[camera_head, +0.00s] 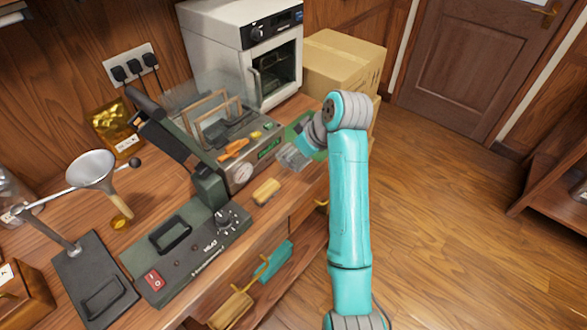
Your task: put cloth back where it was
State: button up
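Several cloth-like pieces show. A small folded yellow piece (266,191), perhaps a cloth or sponge, lies on the bench top near the front edge. My gripper (291,158) is low over the right part of the bench, behind and right of the yellow piece and apart from it. Its fingers are small and pale here; I cannot tell whether they are open or hold anything. A green flat area (302,126) lies beside it, partly hidden by my arm.
The wooden bench (190,279) carries a green sealing machine (190,245), a steel device with a dial (243,172), a funnel on a stand (92,170) and a white oven (245,50). A cardboard box (343,60) stands behind my arm. Open floor (450,220) lies right.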

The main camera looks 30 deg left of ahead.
aim_at(289, 173)
jog(key=shift+f, duration=2.95)
jog(key=shift+f, duration=0.15)
jog(key=o, duration=1)
jog(key=shift+d+r, duration=0.2)
jog(key=shift+r, duration=0.3)
jog(key=v, duration=1.1)
jog(key=shift+r, duration=0.15)
